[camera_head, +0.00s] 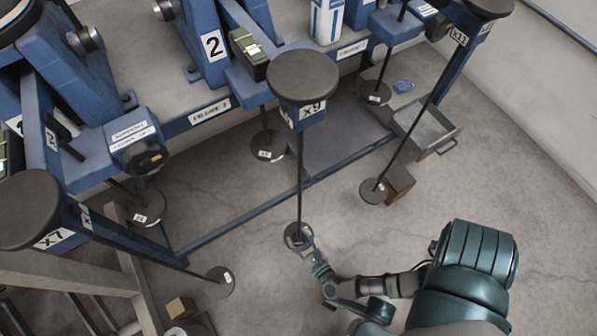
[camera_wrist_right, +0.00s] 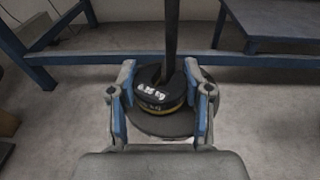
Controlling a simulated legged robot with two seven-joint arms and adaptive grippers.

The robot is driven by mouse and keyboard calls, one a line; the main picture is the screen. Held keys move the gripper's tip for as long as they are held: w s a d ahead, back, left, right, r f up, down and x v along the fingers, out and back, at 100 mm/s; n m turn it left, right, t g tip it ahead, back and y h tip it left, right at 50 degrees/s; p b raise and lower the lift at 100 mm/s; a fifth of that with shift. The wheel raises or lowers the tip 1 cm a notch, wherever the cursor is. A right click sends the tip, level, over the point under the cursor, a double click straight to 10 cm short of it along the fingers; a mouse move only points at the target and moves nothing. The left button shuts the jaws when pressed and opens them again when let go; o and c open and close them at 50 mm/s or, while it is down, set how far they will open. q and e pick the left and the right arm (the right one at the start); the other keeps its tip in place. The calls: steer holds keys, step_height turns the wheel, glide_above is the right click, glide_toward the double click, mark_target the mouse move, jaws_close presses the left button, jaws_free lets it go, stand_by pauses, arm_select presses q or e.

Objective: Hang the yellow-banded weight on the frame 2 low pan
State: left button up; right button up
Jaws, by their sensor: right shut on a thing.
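The yellow-banded weight (camera_wrist_right: 160,92) is a small dark disc with a white mark on top and a yellow stripe round its side. My right gripper (camera_wrist_right: 162,104) is shut on it, one finger on each side. The weight sits at the foot of a dark hanger rod (camera_wrist_right: 172,40), which appears to enter its slot. A wider dark pan (camera_wrist_right: 150,127) shows under it; whether they touch is unclear. In the head view my right gripper (camera_head: 308,250) is at the low pan (camera_head: 296,240) under the long x9 rod, at frame 2 (camera_head: 212,45). My left gripper is out of view.
Other hanging pans are at centre (camera_head: 268,147), right (camera_head: 373,191) and lower left (camera_head: 220,282). A brown block (camera_head: 399,182) and a grey tray (camera_head: 428,130) lie to the right. A blue floor rail (camera_head: 290,191) runs behind the pan. Floor at lower right is clear beyond my arm.

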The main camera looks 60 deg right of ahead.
steer(key=shift+w+d, duration=0.2)
steer(key=shift+d, duration=0.35)
steer(key=shift+w+d, duration=0.15)
steer(key=shift+d, duration=0.15)
stand_by(0.3)
steer(key=shift+f+b, duration=0.35)
steer(key=shift+b, duration=0.3)
stand_by(0.6)
steer(key=o, duration=1.3)
